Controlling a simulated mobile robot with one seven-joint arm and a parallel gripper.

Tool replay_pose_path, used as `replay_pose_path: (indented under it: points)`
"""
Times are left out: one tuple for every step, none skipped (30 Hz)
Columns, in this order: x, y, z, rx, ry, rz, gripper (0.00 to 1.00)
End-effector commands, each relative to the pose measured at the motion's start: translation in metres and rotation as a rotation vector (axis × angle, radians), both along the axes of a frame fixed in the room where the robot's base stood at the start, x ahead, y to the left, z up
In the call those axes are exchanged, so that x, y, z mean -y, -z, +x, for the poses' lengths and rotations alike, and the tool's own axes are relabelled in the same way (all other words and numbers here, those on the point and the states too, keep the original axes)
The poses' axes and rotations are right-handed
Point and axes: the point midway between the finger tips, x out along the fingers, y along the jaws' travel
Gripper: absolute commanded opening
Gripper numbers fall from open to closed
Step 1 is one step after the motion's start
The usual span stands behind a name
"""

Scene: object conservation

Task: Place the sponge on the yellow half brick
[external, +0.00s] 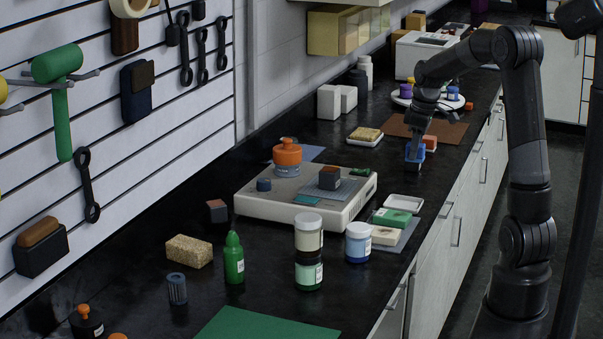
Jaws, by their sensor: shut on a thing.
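My gripper (415,146) is low over the right part of the black counter, shut on a small blue block (414,155). At this size I cannot tell whether the blue block is a sponge. A tan, porous, sponge-like block (188,251) lies on the counter at the front left, well away from my gripper. A yellowish block (366,133) lies on a pale dish (364,142) left of my gripper. I cannot tell which thing is the yellow half brick.
A brown mat (450,134) lies beside my gripper. A white round stand (402,101) with several small jars is behind it. A pale platform (275,211) holds an orange-topped jar (287,157). Jars (308,232) and a green bottle (234,258) stand in front.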

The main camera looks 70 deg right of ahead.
Motion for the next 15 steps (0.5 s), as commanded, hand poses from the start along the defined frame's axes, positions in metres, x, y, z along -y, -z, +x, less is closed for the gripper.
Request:
replay_pose_path:
  points:
    - [-0.007, -0.001, 0.02, 0.0, -0.006, 0.002, 0.14]
    - [-0.011, -0.003, 0.031, 0.0, -0.006, 0.002, 0.14]
    - [-0.017, -0.005, 0.044, -0.001, -0.005, 0.004, 0.14]
    - [-0.021, -0.006, 0.054, -0.002, -0.003, 0.006, 0.14]
    - [-0.026, -0.007, 0.064, -0.002, -0.001, 0.007, 0.14]
    - [-0.033, -0.008, 0.078, -0.004, 0.002, 0.008, 0.14]
    - [-0.038, -0.009, 0.088, -0.004, 0.003, 0.008, 0.14]
    - [-0.044, -0.01, 0.097, -0.004, 0.004, 0.009, 0.14]
    - [-0.052, -0.012, 0.111, -0.006, 0.006, 0.01, 0.14]
    - [-0.059, -0.013, 0.12, -0.007, 0.007, 0.011, 0.14]
    - [-0.065, -0.014, 0.13, -0.007, 0.008, 0.011, 0.14]
    - [-0.074, -0.015, 0.142, -0.008, 0.01, 0.011, 0.14]
    - [-0.082, -0.015, 0.151, -0.009, 0.012, 0.01, 0.14]
    - [-0.089, -0.017, 0.161, -0.009, 0.013, 0.011, 0.14]
    - [-0.1, -0.017, 0.173, -0.011, 0.015, 0.011, 0.14]
